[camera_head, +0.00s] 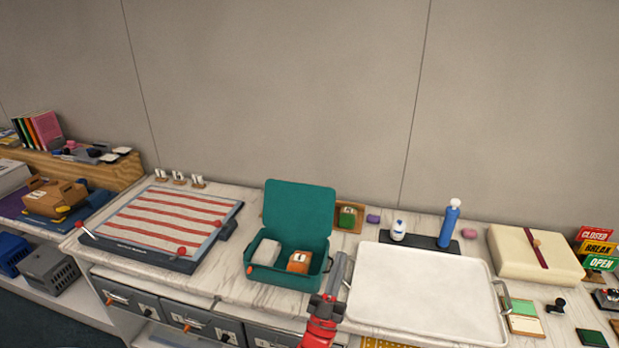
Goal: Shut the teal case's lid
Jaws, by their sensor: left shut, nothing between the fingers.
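The teal case (259,275) stands on the marble counter with its lid (299,210) raised upright at the back. Inside it are a white block (265,252) and an orange item with a white label (299,261). My left gripper (338,268) is at the case's front right, its grey fingers pointing up and away between the case and the white tray. The fingers are shut with nothing between them. I cannot tell whether they touch the case. My right gripper is not in view.
The white tray (425,285) lies close on the right of the case. A striped board (160,220) with red-knobbed levers lies to the left. A green item on a wooden stand (347,216) is behind the lid's right edge. A blue bottle (449,225) stands farther right.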

